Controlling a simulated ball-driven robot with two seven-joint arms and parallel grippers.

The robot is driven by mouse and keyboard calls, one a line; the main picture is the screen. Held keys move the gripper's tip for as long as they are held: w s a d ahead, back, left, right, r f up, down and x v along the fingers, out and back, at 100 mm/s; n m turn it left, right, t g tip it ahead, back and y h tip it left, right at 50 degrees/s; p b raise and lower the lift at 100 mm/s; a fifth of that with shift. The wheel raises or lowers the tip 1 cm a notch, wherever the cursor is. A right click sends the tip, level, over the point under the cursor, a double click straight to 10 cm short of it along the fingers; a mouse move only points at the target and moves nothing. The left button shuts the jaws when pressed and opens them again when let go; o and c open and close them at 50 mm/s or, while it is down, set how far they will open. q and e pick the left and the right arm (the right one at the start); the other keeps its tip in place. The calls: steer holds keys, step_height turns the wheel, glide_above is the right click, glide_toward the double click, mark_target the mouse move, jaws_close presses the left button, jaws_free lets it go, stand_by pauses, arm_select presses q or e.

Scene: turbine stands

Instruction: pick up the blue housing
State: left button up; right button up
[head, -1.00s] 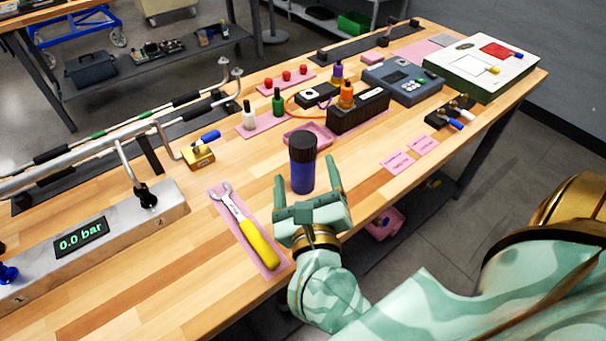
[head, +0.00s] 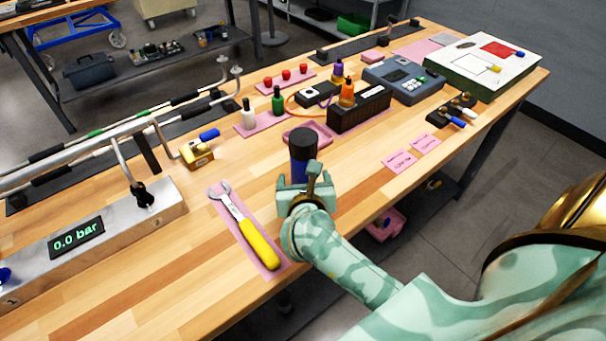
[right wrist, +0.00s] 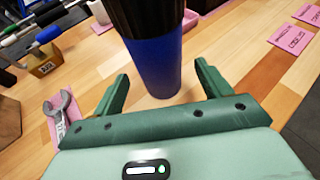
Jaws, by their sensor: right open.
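The blue housing (head: 300,167) is an upright cylinder with a dark ribbed top, standing on the wooden bench. In the head view its lower part is partly hidden by my right gripper (head: 304,178). In the right wrist view the blue housing (right wrist: 157,62) stands just ahead, with its blue lower part between or just beyond the spread fingers. My right gripper (right wrist: 163,85) is open, one finger to each side, with visible gaps and nothing gripped. My left gripper is not in view.
A wrench with a yellow handle (head: 258,244) lies on a pink mat to the left. A pink tray (head: 308,132) sits just behind the housing. Bare wood lies right of the housing.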

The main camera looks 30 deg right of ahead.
steer(key=x, duration=0.4)
steer(key=shift+b, duration=0.3)
steer(key=shift+s, duration=0.1)
steer(key=shift+c, duration=0.7)
steer(key=c, duration=1.3)
steer(key=shift+o, duration=0.2)
steer(key=shift+r, duration=0.1)
steer(key=shift+r, duration=0.5)
steer(key=s+r+p, duration=0.1)
steer(key=r, duration=0.1)
steer(key=s+r+p, duration=0.1)
steer(key=r, duration=0.1)
steer(key=s+r+p, duration=0.1)
steer(key=s+r, duration=0.1)
steer(key=r, duration=0.1)
steer(key=shift+d, duration=0.3)
steer(key=p, duration=0.3)
glide_toward(316, 153)
steer(key=s+d+r, duration=0.2)
steer(key=s+d, duration=0.1)
steer(key=d, duration=0.2)
steer(key=shift+s+d+f, duration=0.1)
steer(key=shift+s+d, duration=0.1)
steer(key=shift+s, duration=0.1)
